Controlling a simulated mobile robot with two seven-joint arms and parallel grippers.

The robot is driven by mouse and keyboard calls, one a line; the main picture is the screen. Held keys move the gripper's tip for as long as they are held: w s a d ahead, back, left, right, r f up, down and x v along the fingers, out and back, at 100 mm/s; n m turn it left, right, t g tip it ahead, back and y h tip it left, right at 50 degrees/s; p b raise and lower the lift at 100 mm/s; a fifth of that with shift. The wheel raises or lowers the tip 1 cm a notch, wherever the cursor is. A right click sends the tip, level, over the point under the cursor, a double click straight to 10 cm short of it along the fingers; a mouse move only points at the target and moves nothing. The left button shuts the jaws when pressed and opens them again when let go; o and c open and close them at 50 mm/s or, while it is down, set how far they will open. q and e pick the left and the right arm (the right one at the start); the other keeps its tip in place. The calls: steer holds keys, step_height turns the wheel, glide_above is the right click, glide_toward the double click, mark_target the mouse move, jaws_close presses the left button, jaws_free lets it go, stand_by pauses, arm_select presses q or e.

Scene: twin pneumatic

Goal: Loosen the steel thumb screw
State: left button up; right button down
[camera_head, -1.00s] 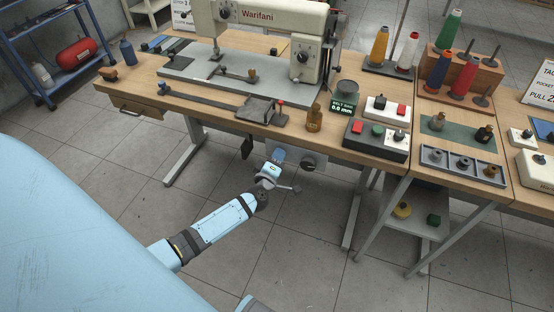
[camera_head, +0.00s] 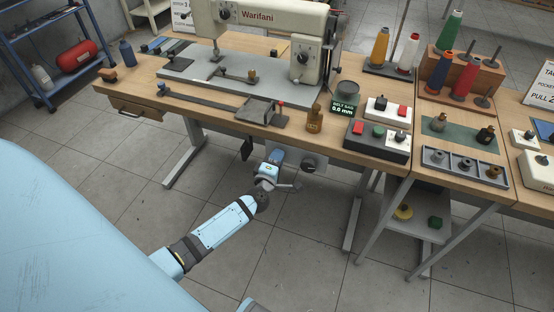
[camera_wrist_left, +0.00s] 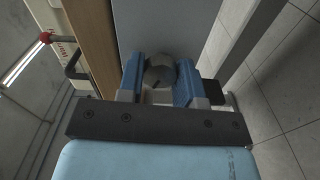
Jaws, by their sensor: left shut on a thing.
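The steel thumb screw (camera_wrist_left: 160,73) shows in the left wrist view as a round grey metal knob with a dark slot-like mark on its face. My left gripper (camera_wrist_left: 161,80) is shut on it, with one blue finger pad on each side. In the head view my left gripper (camera_head: 274,160) reaches under the front edge of the sewing table, and the screw is hidden there. A small display (camera_head: 342,107) on the table reads "BELT GAP 0.0 mm". My right gripper is not in view.
The wooden tabletop (camera_head: 215,105) edge runs above my gripper. A grey unit with a dark round knob (camera_head: 311,165) hangs just right of it. Table legs (camera_head: 186,155) stand on either side. The sewing machine (camera_head: 265,20) stands above. The floor in front is clear.

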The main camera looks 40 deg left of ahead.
arm_select(q)
steer(key=o, duration=0.9)
steer(key=shift+o, duration=0.2)
steer(key=p+v, duration=0.1)
steer(key=v, duration=1.3)
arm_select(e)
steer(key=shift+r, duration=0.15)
arm_select(q)
steer(key=shift+w, duration=0.15)
